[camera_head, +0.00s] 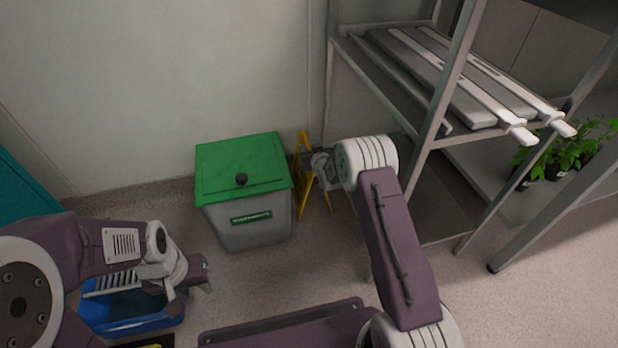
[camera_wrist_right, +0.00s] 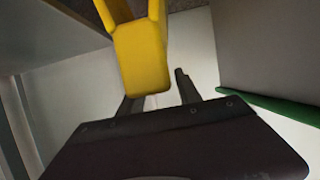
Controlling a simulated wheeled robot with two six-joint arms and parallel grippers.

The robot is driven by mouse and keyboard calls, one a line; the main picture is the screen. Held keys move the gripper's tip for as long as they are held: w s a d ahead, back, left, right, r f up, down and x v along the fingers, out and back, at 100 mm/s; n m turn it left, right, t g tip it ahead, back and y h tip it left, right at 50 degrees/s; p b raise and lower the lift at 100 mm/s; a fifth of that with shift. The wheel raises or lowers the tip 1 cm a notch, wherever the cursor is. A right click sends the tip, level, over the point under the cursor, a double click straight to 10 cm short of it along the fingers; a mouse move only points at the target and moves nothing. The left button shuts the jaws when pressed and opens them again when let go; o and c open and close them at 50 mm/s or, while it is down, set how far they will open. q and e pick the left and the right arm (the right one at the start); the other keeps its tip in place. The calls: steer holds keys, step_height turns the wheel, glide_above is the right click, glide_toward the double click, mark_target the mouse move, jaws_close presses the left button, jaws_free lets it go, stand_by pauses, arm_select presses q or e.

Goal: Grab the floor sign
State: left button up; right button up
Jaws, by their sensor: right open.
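The yellow floor sign (camera_head: 314,195) stands on the floor between the green-lidded bin and the metal shelf. Its top is partly hidden by my right gripper (camera_head: 308,160). In the right wrist view the yellow sign (camera_wrist_right: 141,58) fills the upper middle, and its end overlaps one dark finger of my right gripper (camera_wrist_right: 160,92). That gripper is open and close at the sign's top; whether the sign lies between the fingers I cannot tell. My left gripper (camera_head: 205,275) is at the lower left, far from the sign; its opening is unclear.
A grey bin with a green lid (camera_head: 240,165) stands just left of the sign. A metal shelf (camera_head: 440,130) with white-ended panels is on the right, with green plants (camera_head: 565,150) beyond. A blue crate (camera_head: 130,312) sits at lower left. The wall is close behind.

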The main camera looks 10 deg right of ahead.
jaws_close()
steer(key=shift+r, duration=0.1)
stand_by(1.2)
